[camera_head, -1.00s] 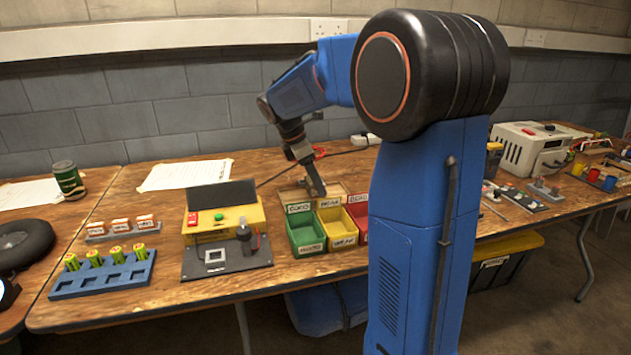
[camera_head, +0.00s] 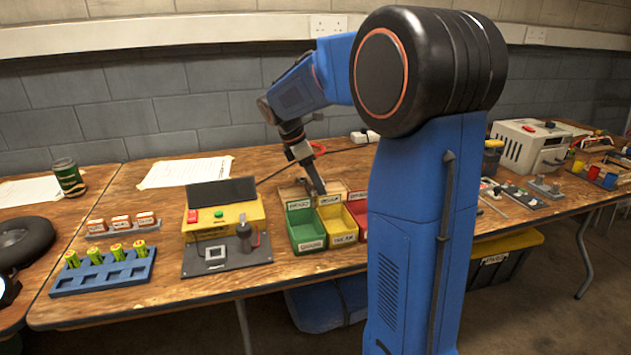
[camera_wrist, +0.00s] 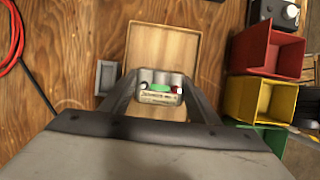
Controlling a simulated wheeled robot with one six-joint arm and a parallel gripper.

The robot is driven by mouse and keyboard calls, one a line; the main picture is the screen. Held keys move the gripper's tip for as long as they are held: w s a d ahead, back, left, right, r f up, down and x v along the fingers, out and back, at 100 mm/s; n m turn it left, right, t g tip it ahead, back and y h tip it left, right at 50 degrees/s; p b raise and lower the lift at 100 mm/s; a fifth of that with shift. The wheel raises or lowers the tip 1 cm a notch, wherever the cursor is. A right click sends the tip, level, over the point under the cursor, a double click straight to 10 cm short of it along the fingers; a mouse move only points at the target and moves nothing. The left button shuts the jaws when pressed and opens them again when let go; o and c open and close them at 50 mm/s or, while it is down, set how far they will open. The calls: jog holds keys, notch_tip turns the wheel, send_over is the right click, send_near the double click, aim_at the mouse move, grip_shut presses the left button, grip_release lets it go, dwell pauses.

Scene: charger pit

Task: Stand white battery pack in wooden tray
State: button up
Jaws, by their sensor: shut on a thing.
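A white battery pack (camera_wrist: 160,88) with a printed label, a green patch and a red spot is between the fingers of my gripper (camera_wrist: 160,95) in the wrist view. My gripper is shut on it. The wooden tray (camera_wrist: 160,42), a shallow light-wood box, lies beyond the pack, and its near part is hidden by the pack and gripper. In the head view my gripper (camera_head: 319,188) points down at the tray (camera_head: 290,192) behind the coloured bins. The pack cannot be made out there, and its height above the tray floor is unclear.
Green (camera_head: 306,228), yellow (camera_head: 338,222) and red bins stand close beside the tray. A small grey block (camera_wrist: 107,78) and a red cable (camera_wrist: 12,40) lie on its other side. A yellow tester (camera_head: 222,225) and a blue battery rack (camera_head: 105,273) stand at left.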

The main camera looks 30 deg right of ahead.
jog(key=shift+f, duration=0.3)
dwell(0.5)
jog(key=o, duration=1.6)
jog(key=shift+r, duration=3.5)
